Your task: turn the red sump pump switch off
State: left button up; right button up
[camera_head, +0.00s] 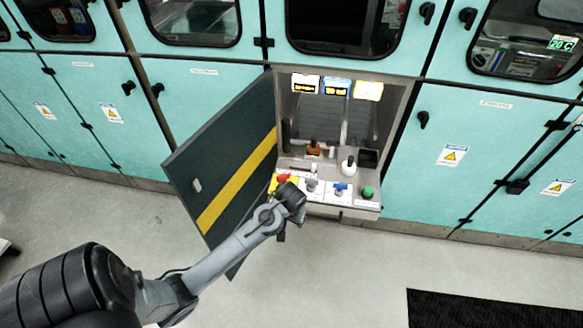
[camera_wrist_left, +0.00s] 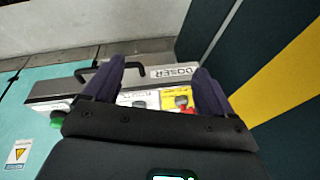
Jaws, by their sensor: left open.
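The red switch (camera_head: 284,178) sits on a yellow plate at the left end of the control panel (camera_head: 345,205). In the head view my left gripper (camera_head: 290,203) is just in front of the switch and partly covers the panel's left end. Contact cannot be told.
An open dark door with a yellow stripe (camera_head: 238,180) stands left of the panel, close to my left arm. The panel also has a green button (camera_head: 367,193), a blue-handled knob (camera_head: 341,187) and levers. Teal cabinets (camera_head: 465,165) flank it.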

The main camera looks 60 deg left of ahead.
pick_arm(q)
jog(key=w+a+r+n+g+p, duration=0.1)
jog(key=w+a+r+n, duration=0.15)
jog(key=a, duration=0.25)
jog(key=w+a+r+n, duration=0.2)
jog(key=w+a, duration=0.1)
jog(key=a, duration=0.2)
notch_tip(320, 180, up, 3)
jog(key=n+h, duration=0.3)
jog(key=n, duration=0.3)
send_over(283, 175)
notch_tip(283, 175, down, 9)
jog(key=shift+f+b, duration=0.1)
jog(key=shift+b, duration=0.7)
